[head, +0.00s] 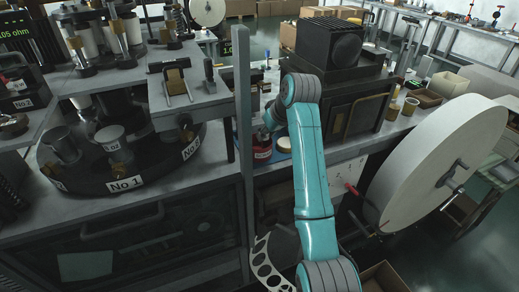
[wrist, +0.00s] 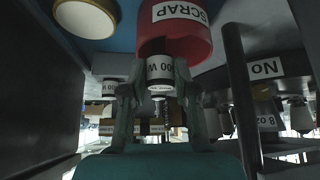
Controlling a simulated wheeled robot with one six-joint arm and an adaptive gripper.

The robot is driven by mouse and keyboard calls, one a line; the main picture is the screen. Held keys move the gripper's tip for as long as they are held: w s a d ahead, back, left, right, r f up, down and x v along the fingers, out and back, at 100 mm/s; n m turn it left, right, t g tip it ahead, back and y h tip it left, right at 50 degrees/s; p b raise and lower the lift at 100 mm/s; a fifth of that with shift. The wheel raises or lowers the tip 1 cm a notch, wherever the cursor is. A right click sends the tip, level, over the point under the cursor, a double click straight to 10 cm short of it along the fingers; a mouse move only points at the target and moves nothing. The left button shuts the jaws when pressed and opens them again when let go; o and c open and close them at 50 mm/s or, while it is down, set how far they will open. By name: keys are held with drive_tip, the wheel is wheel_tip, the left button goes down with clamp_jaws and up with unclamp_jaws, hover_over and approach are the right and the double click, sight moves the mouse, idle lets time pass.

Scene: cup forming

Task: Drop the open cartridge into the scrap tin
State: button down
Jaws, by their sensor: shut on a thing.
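In the wrist view, which is upside down, my gripper (wrist: 157,92) is shut on the cartridge (wrist: 160,70), a small cylinder with a partly readable white label. The red scrap tin (wrist: 176,40), with SCRAP on its label, is right by the cartridge's far end and partly hidden behind it. I cannot tell whether the cartridge touches the tin or is over its mouth. In the head view the scrap tin (head: 262,156) stands on the bench just right of a grey post. My gripper there is mostly hidden by my arm, and the cartridge cannot be made out.
The grey upright post (head: 243,150) stands close left of the tin. A round pale-topped item (head: 284,143) sits beside the tin on blue. A dark turntable (head: 80,180) with numbered labels is at left. A black machine (head: 335,55) and a large pale disc (head: 430,165) are at right.

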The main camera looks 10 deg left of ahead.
drive_tip(key=c, duration=0.8)
unclamp_jaws()
drive_tip(key=v, duration=0.7)
drive_tip(key=shift+s+d+r, duration=0.1)
drive_tip(key=shift+r, duration=0.1)
